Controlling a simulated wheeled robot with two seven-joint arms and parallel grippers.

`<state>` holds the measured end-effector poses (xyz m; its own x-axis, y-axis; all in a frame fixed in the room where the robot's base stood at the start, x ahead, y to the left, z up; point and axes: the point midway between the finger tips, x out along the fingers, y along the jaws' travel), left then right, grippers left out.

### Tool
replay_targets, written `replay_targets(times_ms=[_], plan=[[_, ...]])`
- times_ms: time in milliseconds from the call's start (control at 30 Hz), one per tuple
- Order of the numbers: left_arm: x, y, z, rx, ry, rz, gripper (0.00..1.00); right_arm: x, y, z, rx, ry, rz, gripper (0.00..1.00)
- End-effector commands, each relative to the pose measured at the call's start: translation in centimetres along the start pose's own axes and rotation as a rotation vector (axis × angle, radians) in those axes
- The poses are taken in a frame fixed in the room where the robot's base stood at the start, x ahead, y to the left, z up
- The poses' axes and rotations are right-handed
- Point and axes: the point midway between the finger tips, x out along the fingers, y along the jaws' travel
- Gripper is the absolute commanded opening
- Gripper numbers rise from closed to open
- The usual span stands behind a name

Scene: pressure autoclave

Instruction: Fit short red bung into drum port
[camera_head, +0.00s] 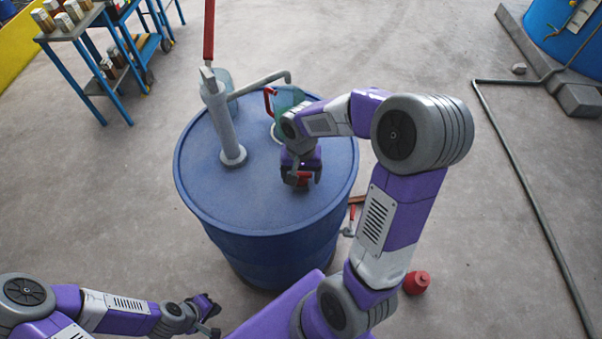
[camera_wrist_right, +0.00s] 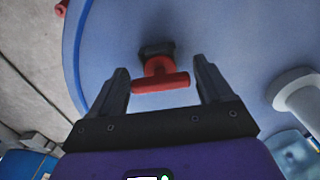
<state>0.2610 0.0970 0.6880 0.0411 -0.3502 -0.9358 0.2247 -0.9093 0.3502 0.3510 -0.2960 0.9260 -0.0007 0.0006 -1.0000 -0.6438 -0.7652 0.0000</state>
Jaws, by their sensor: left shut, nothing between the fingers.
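The red bung (camera_wrist_right: 163,75), with a T-shaped handle, stands at a dark round port (camera_wrist_right: 156,48) in the blue drum's lid (camera_head: 258,210). How deep it sits is unclear. My right gripper (camera_head: 302,182) points down over the lid's right part. In the right wrist view its two fingers (camera_wrist_right: 162,88) are apart, on either side of the bung's handle, with a slim gap visible at the right end. In the head view only a little of the red bung (camera_head: 303,178) shows under the gripper. My left gripper (camera_head: 212,318) is shut and empty, low, left of the drum.
A grey pump (camera_head: 224,125) with a red lever rises from the lid. A teal jug (camera_head: 288,98) with a red handle stands behind my right arm. A red object (camera_head: 416,282) lies on the floor at right. A blue cart (camera_head: 85,30) stands at back left.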

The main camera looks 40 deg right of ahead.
Motion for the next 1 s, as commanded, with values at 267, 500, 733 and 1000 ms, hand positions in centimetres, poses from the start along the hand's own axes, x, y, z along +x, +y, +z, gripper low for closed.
replay_targets(times_ms=[267, 500, 733, 1000], plan=[[0.0, 0.0, 0.0, 0.000, 0.000, 0.000, 0.00, 0.0, 0.0, 0.0, 0.000, 0.000, 0.000, 0.93], [-0.6, 0.2, 0.0, 0.000, 0.000, 0.000, 0.00, -1.7, 0.0, -0.1, 0.001, 0.003, -0.002, 0.93], [-1.6, 0.6, 0.1, 0.000, 0.000, 0.000, 0.00, -5.7, 0.0, 0.0, 0.000, 0.002, -0.002, 0.93], [-2.0, 0.8, 0.1, 0.000, 0.000, 0.000, 0.00, -7.6, 0.0, 0.0, 0.000, 0.000, 0.000, 0.93]])
